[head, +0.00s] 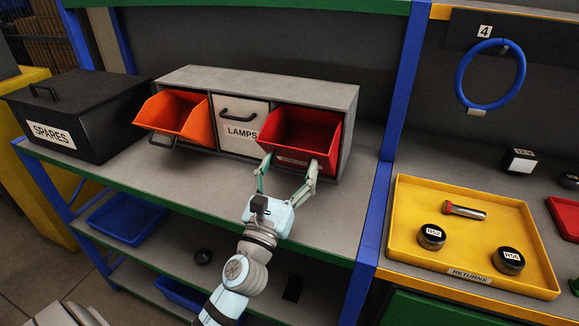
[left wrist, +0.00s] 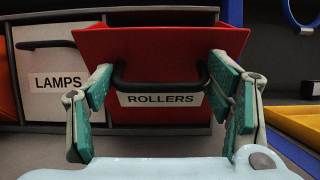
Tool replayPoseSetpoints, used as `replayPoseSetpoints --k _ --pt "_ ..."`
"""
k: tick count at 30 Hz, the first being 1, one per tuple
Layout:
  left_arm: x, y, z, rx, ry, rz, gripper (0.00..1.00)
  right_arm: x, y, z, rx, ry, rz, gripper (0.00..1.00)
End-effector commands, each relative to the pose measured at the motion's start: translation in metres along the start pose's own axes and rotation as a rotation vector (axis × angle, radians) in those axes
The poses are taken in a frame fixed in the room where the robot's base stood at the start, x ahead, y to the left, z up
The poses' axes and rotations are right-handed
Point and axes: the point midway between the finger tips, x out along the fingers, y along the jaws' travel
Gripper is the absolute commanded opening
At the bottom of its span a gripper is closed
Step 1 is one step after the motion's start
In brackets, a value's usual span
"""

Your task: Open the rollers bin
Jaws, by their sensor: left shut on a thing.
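The red rollers bin (head: 300,131) is the right-hand bin of the grey cabinet (head: 262,86). Its front is tilted outward and its open top shows in the head view. In the left wrist view, the red bin (left wrist: 150,45) fills the middle, with a ROLLERS label (left wrist: 160,99) and a black bar handle (left wrist: 160,86) across its front. My left gripper (head: 290,163) is at the bin's front, its fingers on either side of the label. It is shut on the handle, which the fingers partly cover at its ends. The bin's inside bottom is hidden.
The orange bin (head: 177,115) at left is tilted open; the white LAMPS bin (head: 240,122) between is closed. A black SPARES box (head: 75,112) stands left. A blue post (head: 385,165) and yellow returns tray (head: 470,262) are right. The shelf front is clear.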

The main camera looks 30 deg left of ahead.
Motion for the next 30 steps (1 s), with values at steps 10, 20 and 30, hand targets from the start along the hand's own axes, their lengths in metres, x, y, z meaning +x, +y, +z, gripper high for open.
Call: replayPoseSetpoints --k 10,20,30 --pt "-0.001 0.001 -0.004 0.001 0.009 0.003 0.82 0.0 0.001 0.0 0.0 0.0 0.001 0.4" --pt "-0.014 0.001 -0.003 0.001 0.008 0.003 0.82 0.0 0.003 -0.001 -0.001 0.001 0.004 0.4" --pt "-0.088 0.001 -0.004 0.003 0.013 0.004 0.82 0.0 0.002 -0.001 -0.001 0.001 0.002 0.4"
